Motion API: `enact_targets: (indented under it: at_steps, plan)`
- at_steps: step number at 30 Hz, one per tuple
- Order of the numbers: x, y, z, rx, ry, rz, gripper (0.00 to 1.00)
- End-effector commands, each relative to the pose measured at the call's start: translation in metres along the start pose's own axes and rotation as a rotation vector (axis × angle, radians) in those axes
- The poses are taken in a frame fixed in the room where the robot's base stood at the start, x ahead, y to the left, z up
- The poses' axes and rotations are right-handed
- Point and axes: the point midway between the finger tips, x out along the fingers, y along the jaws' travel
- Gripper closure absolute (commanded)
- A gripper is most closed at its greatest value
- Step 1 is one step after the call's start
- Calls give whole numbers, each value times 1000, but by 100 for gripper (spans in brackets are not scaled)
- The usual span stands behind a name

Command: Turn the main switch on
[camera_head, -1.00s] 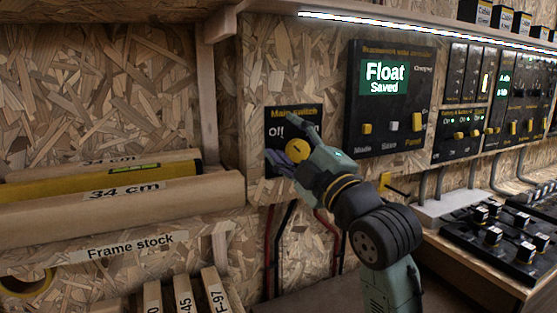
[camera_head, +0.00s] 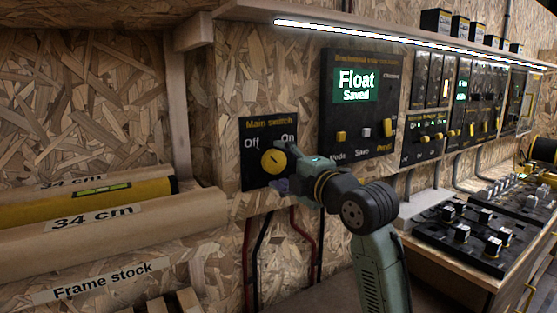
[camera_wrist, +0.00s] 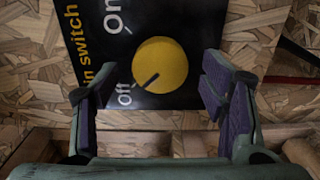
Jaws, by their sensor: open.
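The main switch is a round yellow knob (camera_head: 273,161) on a black plate (camera_head: 256,131) with Off at left and On at right. In the wrist view, the knob (camera_wrist: 160,65) shows a dark pointer line aimed toward the Off label. My gripper (camera_head: 287,168) is at the right and lower side of the knob in the head view, partly covering the plate's lower right. In the wrist view, my gripper (camera_wrist: 148,88) is open, with one finger on each side of the knob's line. Nothing is between the fingers, and the knob lies ahead of them.
A black panel (camera_head: 356,118) reading "Float Saved" is right of the switch, with small knobs below its screen. A shelf with cardboard tubes (camera_head: 120,218) is at left. A console with several knobs (camera_head: 470,231) is at lower right. Red and black cables hang below the switch.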

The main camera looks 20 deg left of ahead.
Motion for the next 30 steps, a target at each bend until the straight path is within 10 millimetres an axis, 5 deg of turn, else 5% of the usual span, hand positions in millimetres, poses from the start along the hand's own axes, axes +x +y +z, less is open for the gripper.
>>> enact_targets:
  at_steps: [14,30]
  plan:
    - [16,0,0,0,-1,0,34]
    - [16,0,0,0,-1,0,70]
